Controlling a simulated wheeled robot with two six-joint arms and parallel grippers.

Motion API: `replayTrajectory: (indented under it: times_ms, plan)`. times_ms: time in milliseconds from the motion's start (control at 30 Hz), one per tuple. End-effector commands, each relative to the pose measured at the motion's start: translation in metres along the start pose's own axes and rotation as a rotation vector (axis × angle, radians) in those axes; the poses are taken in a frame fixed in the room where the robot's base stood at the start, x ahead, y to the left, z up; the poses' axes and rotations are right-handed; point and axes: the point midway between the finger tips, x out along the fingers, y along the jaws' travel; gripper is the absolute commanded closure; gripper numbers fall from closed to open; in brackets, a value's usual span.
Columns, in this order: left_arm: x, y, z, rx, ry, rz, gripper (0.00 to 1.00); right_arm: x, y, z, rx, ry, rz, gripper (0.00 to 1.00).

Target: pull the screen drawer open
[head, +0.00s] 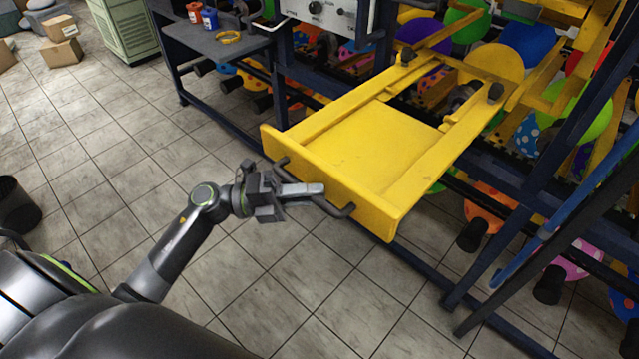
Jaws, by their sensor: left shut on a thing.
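The yellow screen drawer (372,142) juts out from the blue machine frame toward me, in the middle of the head view. A dark bar handle (338,211) runs along its front panel (325,184). My left gripper (305,190) is at the handle, in front of the panel, and is shut on the handle; its fingers hide part of the bar. My right gripper is not in view.
A side table (205,40) with small bottles is at the back left. Cardboard boxes (62,52) lie farther left. The tiled floor (110,165) at left is mostly clear.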

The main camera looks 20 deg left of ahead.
Motion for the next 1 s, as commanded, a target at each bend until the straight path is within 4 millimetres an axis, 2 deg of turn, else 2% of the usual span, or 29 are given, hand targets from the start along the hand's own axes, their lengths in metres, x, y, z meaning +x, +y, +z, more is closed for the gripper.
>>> replayTrajectory:
  times_ms: [200,633,667,800,1000]
  plan:
    - [-0.0109,-0.0023,-0.0110,-0.001,0.002,0.003,1.00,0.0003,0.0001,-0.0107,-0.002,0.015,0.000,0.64]
    - [-0.0125,-0.0032,-0.0125,0.000,0.001,0.001,1.00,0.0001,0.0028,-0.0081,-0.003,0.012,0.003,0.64]
    - [-0.0125,-0.0032,-0.0125,0.000,0.001,0.001,0.83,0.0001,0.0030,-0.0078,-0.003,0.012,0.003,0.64]
    - [-0.0124,-0.0034,-0.0124,0.000,0.000,0.000,0.65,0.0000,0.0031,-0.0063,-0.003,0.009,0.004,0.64]
    - [-0.0122,-0.0036,-0.0123,0.000,0.000,-0.001,0.64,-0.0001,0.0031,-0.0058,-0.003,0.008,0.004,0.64]
